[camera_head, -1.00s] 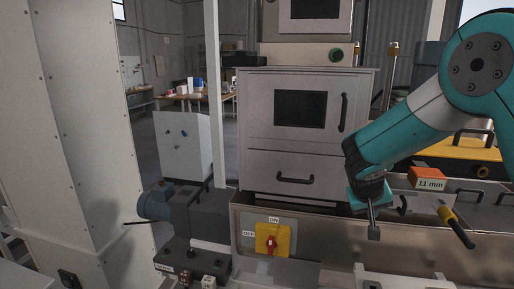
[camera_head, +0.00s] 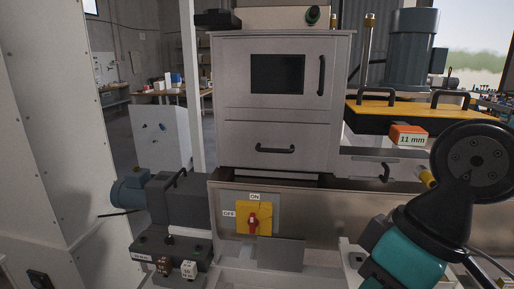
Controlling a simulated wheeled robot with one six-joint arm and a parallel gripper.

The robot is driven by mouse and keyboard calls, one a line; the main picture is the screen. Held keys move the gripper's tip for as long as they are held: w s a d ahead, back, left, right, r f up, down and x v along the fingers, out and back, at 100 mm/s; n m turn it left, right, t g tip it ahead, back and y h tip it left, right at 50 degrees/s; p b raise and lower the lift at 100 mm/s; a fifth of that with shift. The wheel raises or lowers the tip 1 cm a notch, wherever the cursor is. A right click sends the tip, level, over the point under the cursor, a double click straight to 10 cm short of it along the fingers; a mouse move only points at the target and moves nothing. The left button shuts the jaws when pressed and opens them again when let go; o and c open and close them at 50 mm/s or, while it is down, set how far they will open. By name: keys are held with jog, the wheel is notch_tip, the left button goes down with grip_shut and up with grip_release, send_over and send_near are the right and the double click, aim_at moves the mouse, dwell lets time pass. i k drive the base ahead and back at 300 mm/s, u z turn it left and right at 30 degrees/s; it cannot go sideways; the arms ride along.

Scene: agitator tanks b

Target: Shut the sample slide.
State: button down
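No part in view is labelled as the sample slide, and I cannot tell for sure which part it is. A yellow collar (camera_head: 427,178) of a handle shows at the right, mostly hidden behind my arm. A dark pull handle (camera_head: 385,172) sits on the metal front just left of it. A grey cabinet (camera_head: 235,122) stands in the middle, with a window door and a lower drawer front (camera_head: 245,158) that looks flush. My arm fills the lower right, and its gripper end is out of view.
A yellow ON/OFF plate with a red switch (camera_head: 253,218) is on the trough wall (camera_head: 320,215). An orange "11 mm" block (camera_head: 408,135) is beside the yellow-topped cover (camera_head: 385,112). A motor (camera_head: 130,190) is at left. A white panel (camera_head: 60,140) bounds the left side.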

aim_at(383, 170)
jog(key=k, duration=1.05)
jog(key=u, duration=0.9)
jog(key=i, duration=1.6)
jog(key=z, duration=0.9)
